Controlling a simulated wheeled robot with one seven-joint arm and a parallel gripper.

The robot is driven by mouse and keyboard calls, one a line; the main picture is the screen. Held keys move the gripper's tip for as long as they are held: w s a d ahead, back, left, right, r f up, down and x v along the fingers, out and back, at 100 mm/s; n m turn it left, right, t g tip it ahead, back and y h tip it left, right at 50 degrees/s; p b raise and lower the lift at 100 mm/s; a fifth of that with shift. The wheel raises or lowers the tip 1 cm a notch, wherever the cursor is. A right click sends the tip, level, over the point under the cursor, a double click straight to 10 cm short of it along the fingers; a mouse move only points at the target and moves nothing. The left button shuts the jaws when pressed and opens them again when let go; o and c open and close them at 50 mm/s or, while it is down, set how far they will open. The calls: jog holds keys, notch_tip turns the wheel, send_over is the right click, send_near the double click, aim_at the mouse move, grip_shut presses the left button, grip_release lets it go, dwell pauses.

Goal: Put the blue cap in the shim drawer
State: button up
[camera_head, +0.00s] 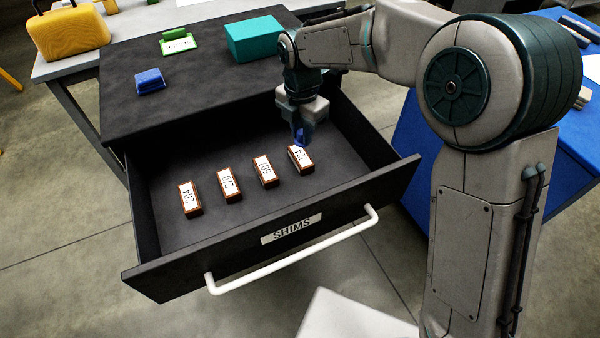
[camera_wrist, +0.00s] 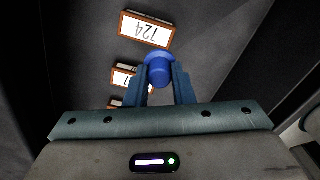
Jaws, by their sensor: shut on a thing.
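The blue cap (camera_wrist: 159,68) is between the fingers of my gripper (camera_wrist: 160,85) in the wrist view. My gripper is shut on it. In the head view my gripper (camera_head: 301,138) hangs inside the open shim drawer (camera_head: 250,225), towards its right side. The cap is a small blue spot there (camera_head: 301,137), near the shim block marked 724 (camera_head: 301,158). I cannot tell whether the cap touches the drawer floor. The drawer is black, pulled out, with a SHIMS label and a white handle.
Several labelled shim blocks (camera_head: 228,185) stand in a row in the drawer. On the black cabinet top (camera_head: 200,92) are a blue block (camera_head: 149,81), a green-framed card (camera_head: 178,42) and a teal box (camera_head: 256,39). A yellow case (camera_head: 70,33) is at upper left.

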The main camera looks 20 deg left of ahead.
jog(key=d+f, duration=0.2)
jog(key=d, duration=0.2)
jog(key=d+f+b, duration=0.1)
jog(key=d+f, duration=0.1)
jog(key=d, duration=0.2)
jog(key=d+f, duration=0.3)
jog(key=shift+s+d+b, duration=0.3)
jog(key=shift+d+b, duration=0.1)
jog(key=shift+f+b, duration=0.45)
jog(key=shift+f, duration=1.5)
jog(key=shift+f, duration=0.15)
jog(key=o, duration=0.9)
jog(key=shift+o, duration=0.2)
notch_tip(320, 180, up, 12)
jog(key=p, duration=0.2)
